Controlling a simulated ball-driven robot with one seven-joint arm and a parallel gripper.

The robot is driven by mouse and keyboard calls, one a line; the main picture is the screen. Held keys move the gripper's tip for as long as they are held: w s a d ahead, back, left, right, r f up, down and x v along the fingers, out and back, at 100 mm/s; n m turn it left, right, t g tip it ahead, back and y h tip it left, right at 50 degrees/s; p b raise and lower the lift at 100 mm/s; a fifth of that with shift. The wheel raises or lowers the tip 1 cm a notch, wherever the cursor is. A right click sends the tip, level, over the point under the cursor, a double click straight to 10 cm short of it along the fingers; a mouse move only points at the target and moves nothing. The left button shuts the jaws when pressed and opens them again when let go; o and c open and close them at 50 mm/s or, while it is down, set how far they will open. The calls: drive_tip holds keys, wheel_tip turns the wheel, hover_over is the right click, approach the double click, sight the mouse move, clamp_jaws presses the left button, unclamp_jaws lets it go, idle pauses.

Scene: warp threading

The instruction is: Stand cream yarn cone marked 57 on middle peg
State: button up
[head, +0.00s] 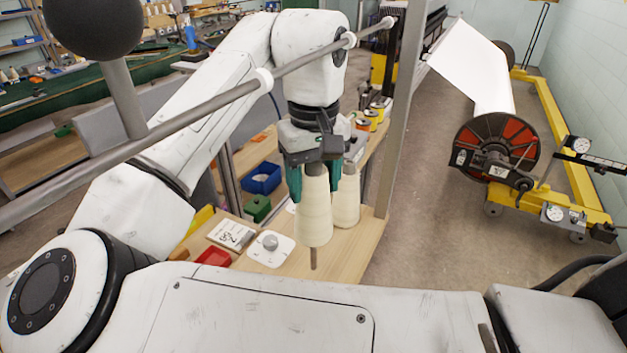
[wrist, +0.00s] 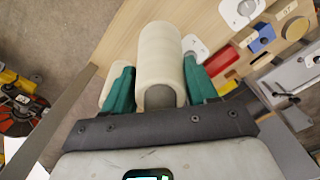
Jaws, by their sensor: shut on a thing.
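My gripper (head: 314,188), with green fingers, is shut on a cream yarn cone (head: 316,215), one finger on each side. The cone is close to upright, wide end down, over the near part of the wooden table. A thin brown-grey peg (head: 313,260) shows directly below the cone's base; I cannot tell whether the cone is around it or in front of it. In the wrist view the held cone (wrist: 160,55) lies between the fingers (wrist: 158,88). A second cream cone (head: 346,203) stands just behind to the right. No number 57 is readable on either cone.
A white plate with a grey knob (head: 270,243) lies left of the cone, beside a numbered card (head: 232,234) and a red tray (head: 213,258). A grey post (head: 400,110) rises at the table's right edge.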

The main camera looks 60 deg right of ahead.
drive_tip(key=shift+f+b, duration=2.05)
drive_tip(key=shift+f, duration=3.05)
drive_tip(key=o, duration=1.3)
drive_tip(key=shift+o, duration=0.2)
wheel_tip(320, 180, up, 11)
drive_tip(key=shift+f, duration=0.1)
drive_tip(key=shift+w, duration=0.1)
